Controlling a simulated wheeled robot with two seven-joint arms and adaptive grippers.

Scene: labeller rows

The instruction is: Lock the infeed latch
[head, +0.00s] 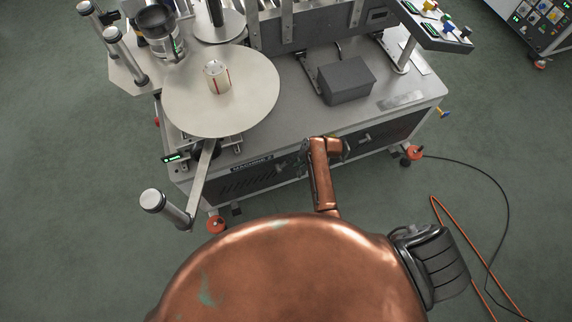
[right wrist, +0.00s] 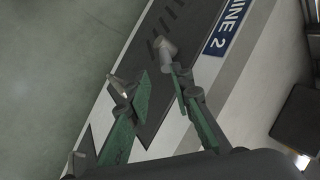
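My right gripper (head: 287,163) is in front of the machine's (head: 300,108) front panel, partly hidden by my copper arm and dark against the panel. In the right wrist view the fingers of the right gripper (right wrist: 160,88) stand apart, with green pads and nothing clearly held between them. Beyond them are the dark slotted panel (right wrist: 165,115) and a blue label (right wrist: 228,28) ending in "INE 2". A small silver handle (head: 365,138) sits on the front panel at right in the head view. I cannot tell whether it is the infeed latch. My left gripper is not in view.
A round disc (head: 180,105) carries a label roll (head: 217,77). A dark grey box (head: 346,80) stands on the machine top. An arm with a roller (head: 164,204) sticks out at front left. A black cable (head: 508,190) and an orange hose (head: 448,215) lie at right.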

